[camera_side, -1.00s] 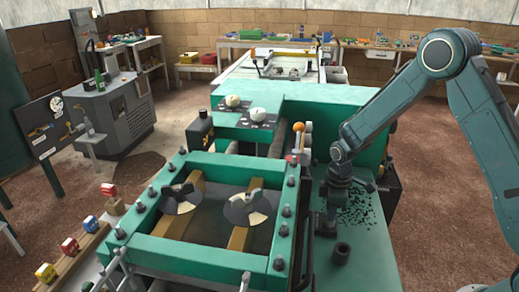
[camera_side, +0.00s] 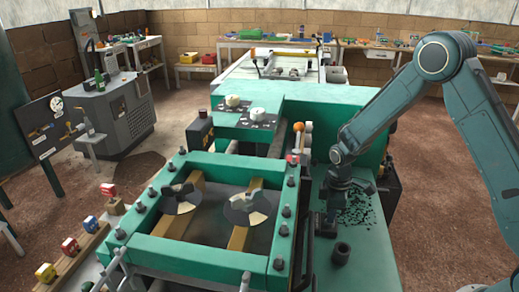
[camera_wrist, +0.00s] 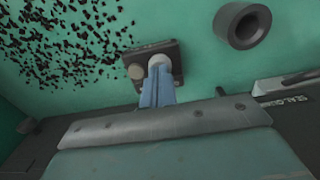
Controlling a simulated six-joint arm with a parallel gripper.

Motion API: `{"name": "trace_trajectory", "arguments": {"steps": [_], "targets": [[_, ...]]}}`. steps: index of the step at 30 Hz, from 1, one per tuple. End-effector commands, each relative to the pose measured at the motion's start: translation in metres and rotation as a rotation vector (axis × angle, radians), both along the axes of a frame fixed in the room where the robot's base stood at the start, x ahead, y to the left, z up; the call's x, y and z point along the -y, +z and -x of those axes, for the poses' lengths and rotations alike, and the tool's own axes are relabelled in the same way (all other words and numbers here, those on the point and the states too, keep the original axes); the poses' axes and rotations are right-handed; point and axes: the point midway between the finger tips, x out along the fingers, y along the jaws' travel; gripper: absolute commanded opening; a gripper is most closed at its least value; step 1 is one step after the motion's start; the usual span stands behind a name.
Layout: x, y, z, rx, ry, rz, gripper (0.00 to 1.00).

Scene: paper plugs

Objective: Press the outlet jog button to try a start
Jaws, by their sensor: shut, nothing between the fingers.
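In the wrist view a small dark button box (camera_wrist: 177,60) sits on the green deck. It carries a pale round button (camera_wrist: 160,61) and a tan round button (camera_wrist: 135,72). My gripper (camera_wrist: 159,70) is shut and empty, its blue-grey fingertips over the near edge of the pale button. They look at or very close to it; contact cannot be told for sure. Labels on the buttons are not readable. In the side view my gripper (camera_side: 329,226) points down at the green deck; the button box cannot be made out there.
A dark hollow cylinder (camera_wrist: 243,25) stands on the deck near the box. Dark chips (camera_wrist: 70,35) lie scattered on the deck. The green frame (camera_side: 135,243) with two patterned discs (camera_side: 250,208) is left of my gripper. An orange-topped lever (camera_side: 298,127) stands behind it.

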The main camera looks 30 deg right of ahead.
Motion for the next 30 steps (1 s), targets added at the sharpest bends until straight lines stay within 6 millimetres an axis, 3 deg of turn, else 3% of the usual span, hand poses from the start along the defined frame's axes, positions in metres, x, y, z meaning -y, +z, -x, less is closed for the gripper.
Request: {"name": "trace_trajectory", "arguments": {"steps": [11,30], "targets": [[0.0,0.002,0.0,-0.001,0.0,0.0,0.0],[0.0,0.024,0.0,-0.001,0.0,0.0,0.0]]}}
